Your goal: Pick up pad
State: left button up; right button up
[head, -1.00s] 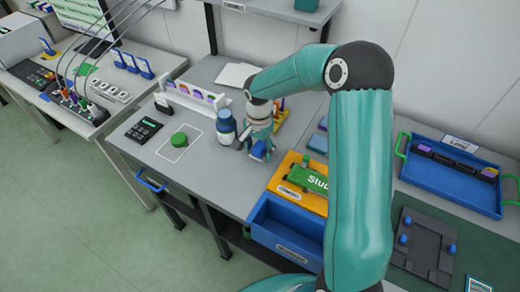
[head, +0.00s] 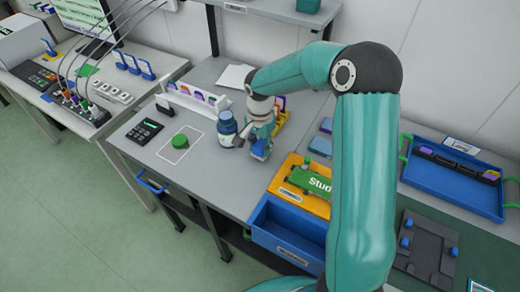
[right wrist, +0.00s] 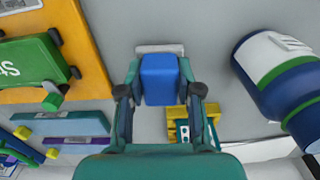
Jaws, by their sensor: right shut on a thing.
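The pad, a small blue block with a pale plate at one end, shows in the head view (head: 261,150) and in the right wrist view (right wrist: 160,78). My right gripper (head: 262,141) comes down over it from above, and in the right wrist view its two teal fingers (right wrist: 161,92) are closed on the block's sides. Fingers and wrist partly hide the pad in the head view, and I cannot tell whether it touches the table. My left gripper is not in view.
A blue bottle (head: 227,129) stands close left of the gripper. A yellow tray (head: 284,190) with a green piece (head: 309,180) and an open blue bin (head: 281,238) lie to the right. A white rack (head: 190,100) stands behind. A green round item (head: 180,141) sits on the left.

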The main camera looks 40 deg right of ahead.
aim_at(260, 145)
notch_tip(260, 145, up, 18)
jog(key=shift+r+b, duration=0.15)
jog(key=shift+b, duration=0.15)
